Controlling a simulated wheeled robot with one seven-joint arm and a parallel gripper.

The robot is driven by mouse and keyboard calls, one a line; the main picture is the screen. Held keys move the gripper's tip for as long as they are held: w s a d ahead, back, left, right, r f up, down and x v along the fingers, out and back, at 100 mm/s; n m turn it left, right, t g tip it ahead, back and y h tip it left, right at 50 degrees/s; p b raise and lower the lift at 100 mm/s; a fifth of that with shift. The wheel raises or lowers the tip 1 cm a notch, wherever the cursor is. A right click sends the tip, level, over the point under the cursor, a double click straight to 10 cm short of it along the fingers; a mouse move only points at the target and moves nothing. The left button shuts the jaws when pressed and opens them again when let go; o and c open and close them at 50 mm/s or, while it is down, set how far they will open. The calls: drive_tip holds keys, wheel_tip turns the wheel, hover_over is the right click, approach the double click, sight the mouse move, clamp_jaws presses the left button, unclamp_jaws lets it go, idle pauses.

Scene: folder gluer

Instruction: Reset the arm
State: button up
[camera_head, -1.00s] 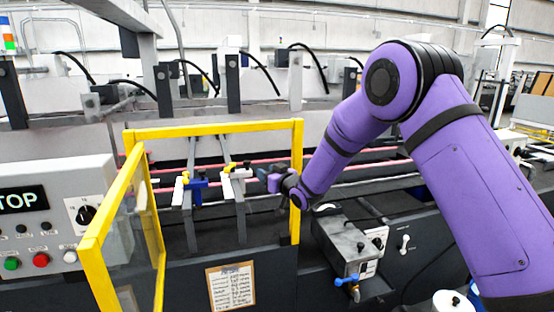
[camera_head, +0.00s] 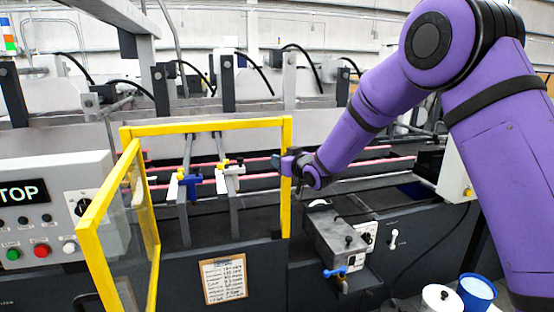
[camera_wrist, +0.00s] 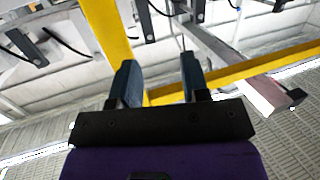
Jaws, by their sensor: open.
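My purple arm reaches in from the right of the head view. My gripper (camera_head: 290,163) is at the right post of the yellow guard frame (camera_head: 286,205), close in front of it or beside it; I cannot tell whether they touch. In the wrist view my gripper (camera_wrist: 160,85) shows two dark fingers spread apart with nothing between them. A yellow post (camera_wrist: 107,30) passes just left of the fingers and a yellow bar (camera_wrist: 240,70) runs behind them to the right.
The yellow-framed guard door (camera_head: 100,215) stands open at left. Blue (camera_head: 190,179) and white (camera_head: 230,170) clamps sit on bars inside the frame. A control panel (camera_head: 50,215) is at far left. A grey box (camera_head: 335,240) with a blue valve, a blue cup (camera_head: 478,291) and a white pot (camera_head: 441,298) are lower right.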

drive_tip(key=s+d+r+m+g+h, duration=0.2)
drive_tip(key=s+d+r+h, duration=0.2)
drive_tip(key=s+d+r, duration=0.45)
drive_tip(key=s+d+r+m+g+h, duration=0.1)
drive_tip(key=s+d+r+m+h, duration=0.3)
drive_tip(key=s+d, duration=0.75)
drive_tip(key=s+d+f+g, duration=0.1)
drive_tip(key=s+d+g, duration=0.2)
drive_tip(key=s, duration=1.2)
drive_tip(key=s+d+f+g, duration=0.1)
drive_tip(key=s+d, duration=0.4)
drive_tip(key=s, duration=1)
drive_tip(key=shift+d+m+g+h, duration=0.25)
drive_tip(key=shift+m+g+h, duration=0.15)
drive_tip(key=shift+g, duration=0.5)
drive_tip(key=shift+o, duration=0.5)
drive_tip(key=shift+s, duration=0.1)
